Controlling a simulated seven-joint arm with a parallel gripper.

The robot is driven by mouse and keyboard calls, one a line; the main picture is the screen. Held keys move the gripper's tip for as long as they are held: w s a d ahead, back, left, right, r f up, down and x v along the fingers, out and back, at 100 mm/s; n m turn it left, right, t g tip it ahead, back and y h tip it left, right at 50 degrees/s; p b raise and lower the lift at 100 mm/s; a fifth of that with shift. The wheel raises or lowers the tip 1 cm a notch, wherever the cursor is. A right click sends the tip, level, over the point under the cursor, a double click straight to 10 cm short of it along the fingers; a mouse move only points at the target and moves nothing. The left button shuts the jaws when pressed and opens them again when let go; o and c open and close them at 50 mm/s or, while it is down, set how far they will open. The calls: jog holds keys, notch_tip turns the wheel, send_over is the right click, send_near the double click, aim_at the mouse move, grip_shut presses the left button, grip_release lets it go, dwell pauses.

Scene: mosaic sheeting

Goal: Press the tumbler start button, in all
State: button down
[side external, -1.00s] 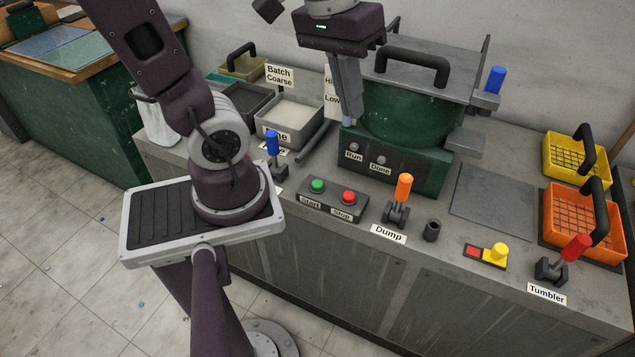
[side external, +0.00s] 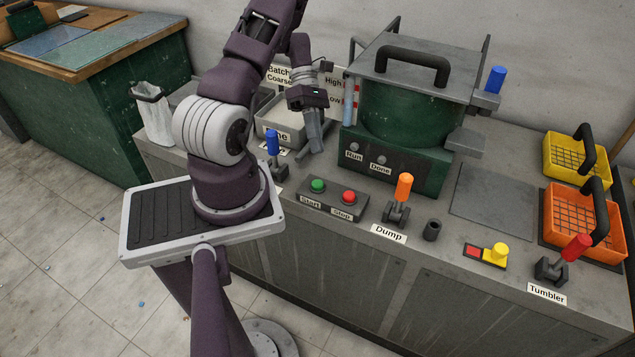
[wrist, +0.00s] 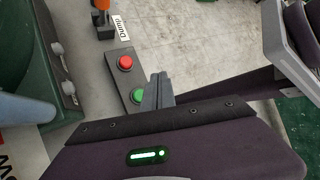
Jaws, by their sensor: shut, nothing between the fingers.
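The green Start button (side external: 318,185) sits on a dark control box (side external: 332,205) beside the red Stop button (side external: 348,197). My gripper (side external: 317,149) is shut and empty. In the side view it points down above the counter, behind the control box and above the Start button in the picture. In the wrist view its fingertips (wrist: 160,76) appear just right of the green button; whether they touch it cannot be told, but they look apart from it in the side view.
The green tumbler drum (side external: 400,112) stands right of my gripper. A blue lever (side external: 273,145) is to its left. An orange Dump lever (side external: 403,188) is right of the control box. A red Tumbler lever (side external: 577,248) and yellow button (side external: 500,250) are farther right.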

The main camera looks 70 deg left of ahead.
aim_at(317, 185)
jog(key=shift+f, duration=4.4)
jog(key=shift+f, duration=0.4)
jog(key=shift+f, duration=0.5)
jog(key=shift+r, duration=0.95)
